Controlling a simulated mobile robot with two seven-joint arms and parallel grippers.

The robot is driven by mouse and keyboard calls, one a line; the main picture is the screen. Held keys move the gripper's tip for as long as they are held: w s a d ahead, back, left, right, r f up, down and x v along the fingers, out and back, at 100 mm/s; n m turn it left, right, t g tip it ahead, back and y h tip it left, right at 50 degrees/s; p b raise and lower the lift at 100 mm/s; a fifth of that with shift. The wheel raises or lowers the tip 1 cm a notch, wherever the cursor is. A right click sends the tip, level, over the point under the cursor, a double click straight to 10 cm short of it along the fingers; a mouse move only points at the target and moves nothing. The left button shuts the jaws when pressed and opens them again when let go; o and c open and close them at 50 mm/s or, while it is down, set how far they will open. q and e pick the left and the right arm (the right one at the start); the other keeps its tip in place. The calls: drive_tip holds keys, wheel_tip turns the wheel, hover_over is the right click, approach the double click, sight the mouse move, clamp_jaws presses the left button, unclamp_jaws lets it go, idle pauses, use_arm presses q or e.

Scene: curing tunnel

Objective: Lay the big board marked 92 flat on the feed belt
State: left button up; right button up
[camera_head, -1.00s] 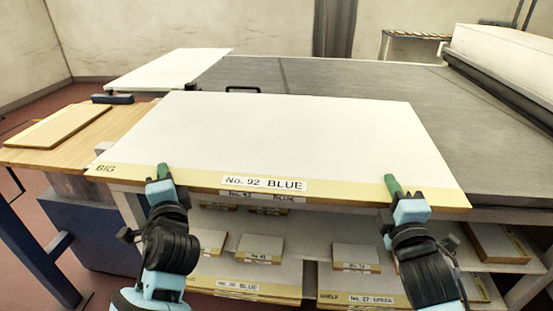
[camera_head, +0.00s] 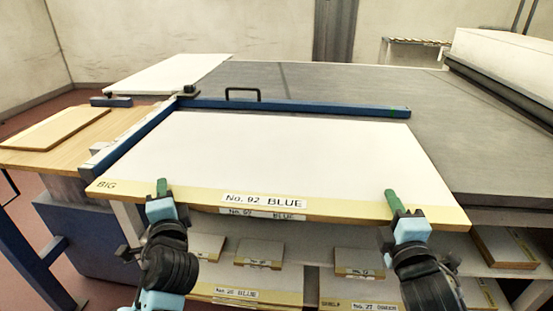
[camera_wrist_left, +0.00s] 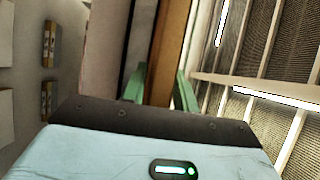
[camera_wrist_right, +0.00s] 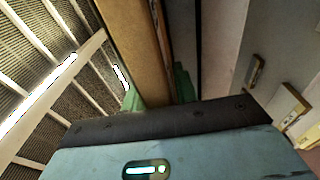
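The big board (camera_head: 270,155) is white with a yellow front strip reading BIG and No. 92 BLUE. It is near level, its front edge overhanging the shelves below. My left gripper (camera_head: 162,188) is shut on the front edge near the left end; the edge shows between its fingers in the left wrist view (camera_wrist_left: 160,88). My right gripper (camera_head: 392,200) is shut on the same edge near the right end, also seen in the right wrist view (camera_wrist_right: 158,92). The grey feed belt (camera_head: 320,80) lies beyond the board. I cannot tell whether the board touches it.
A blue bar (camera_head: 300,106) crosses just behind the board's far edge, joined to a blue side rail (camera_head: 135,137) at its left. A wooden table (camera_head: 100,128) with a loose board stands left. Shelves below hold several labelled boards.

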use_arm(q)
drive_tip(key=shift+o, duration=0.8)
use_arm(e)
drive_tip(key=shift+o, duration=0.8)
drive_tip(key=shift+f, duration=0.1)
use_arm(q)
drive_tip(key=shift+f, duration=0.1)
drive_tip(key=v, duration=1.2)
use_arm(e)
drive_tip(key=s, duration=1.2)
drive_tip(key=shift+d+f, duration=0.25)
drive_tip(key=shift+d, duration=0.2)
